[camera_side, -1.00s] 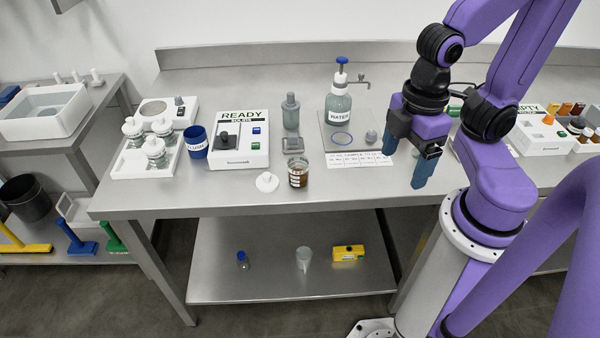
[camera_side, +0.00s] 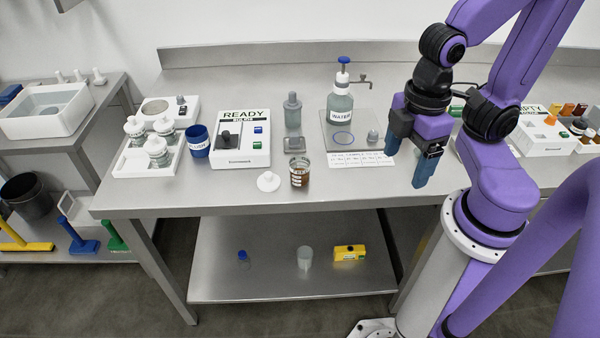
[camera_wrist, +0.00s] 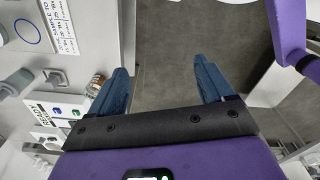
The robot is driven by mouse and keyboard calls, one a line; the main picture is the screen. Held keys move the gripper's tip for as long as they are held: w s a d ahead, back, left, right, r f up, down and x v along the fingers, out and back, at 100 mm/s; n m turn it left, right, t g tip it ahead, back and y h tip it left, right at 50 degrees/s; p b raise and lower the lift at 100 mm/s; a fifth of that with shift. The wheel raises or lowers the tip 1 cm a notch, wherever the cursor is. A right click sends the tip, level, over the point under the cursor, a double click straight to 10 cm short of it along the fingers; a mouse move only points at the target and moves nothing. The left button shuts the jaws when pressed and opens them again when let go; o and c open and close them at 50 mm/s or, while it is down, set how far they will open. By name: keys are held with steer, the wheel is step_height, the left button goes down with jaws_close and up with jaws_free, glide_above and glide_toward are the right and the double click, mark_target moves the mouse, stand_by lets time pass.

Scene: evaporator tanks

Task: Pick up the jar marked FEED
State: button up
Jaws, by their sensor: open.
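A small jar of brown liquid (camera_side: 299,172) stands upright and uncapped near the front edge of the steel table. Its white label is too small to read surely; it looks like the FEED jar. It also shows in the wrist view (camera_wrist: 95,85), left of my fingers. A white lid (camera_side: 268,181) lies on the table just left of the jar. My gripper (camera_side: 407,165) is open and empty, with blue fingers pointing down, well to the right of the jar. In the wrist view my gripper (camera_wrist: 162,65) has nothing between its fingers.
A READY instrument (camera_side: 241,146), a blue cup (camera_side: 198,141), a tray of white-capped jars (camera_side: 147,170) and a grey bottle (camera_side: 292,111) stand left and behind. A WATER pump bottle (camera_side: 340,105) and printed card (camera_side: 360,159) are behind.

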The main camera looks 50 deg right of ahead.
steer(key=s+a+f+m+g+y, duration=0.1)
steer(key=a+f+m+y, duration=0.1)
steer(key=a, duration=0.4)
steer(key=s+a+f+m+y, duration=0.1)
steer(key=a+f, duration=0.1)
steer(key=a, duration=0.3)
steer(key=w+a+f+m+t+y, duration=0.2)
steer(key=a+f+m, duration=0.2)
steer(key=a+m, duration=0.15)
steer(key=m+t+h, duration=0.8)
steer(key=t+h, duration=0.2)
steer(key=t, duration=0.2)
glide_toward(295, 161)
steer(key=x, duration=0.4)
steer(key=shift+w+d+r, duration=0.15)
steer(key=shift+d+r, duration=0.1)
steer(key=shift+d, duration=0.05)
steer(key=shift+a+f+x, duration=0.1)
steer(key=shift+f+x, duration=0.05)
steer(key=shift+x, duration=1.2)
steer(key=shift+a+f+x, duration=0.1)
steer(key=shift+f+x, duration=0.05)
steer(key=shift+x, duration=1.2)
steer(key=shift+g, duration=0.3)
